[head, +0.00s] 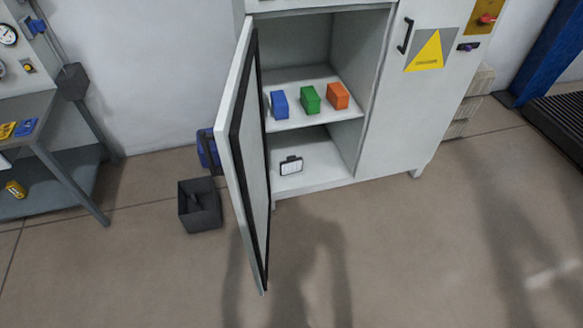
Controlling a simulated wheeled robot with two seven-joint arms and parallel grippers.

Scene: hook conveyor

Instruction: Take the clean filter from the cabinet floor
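A small filter (291,168) with a white face and a dark frame stands on the cabinet floor (318,178), near the left of the lower compartment. It has a dark tab on top. The cabinet (391,130) is open on its left side. Its door (240,155) is swung out toward me, with its edge just left of the filter. Neither of my grippers shows in the head view.
A blue block (279,104), a green block (310,100) and an orange block (338,96) stand on the shelf above. A dark bin (200,206) stands left of the door. A workbench (40,118) is at the far left. The floor before the cabinet is clear.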

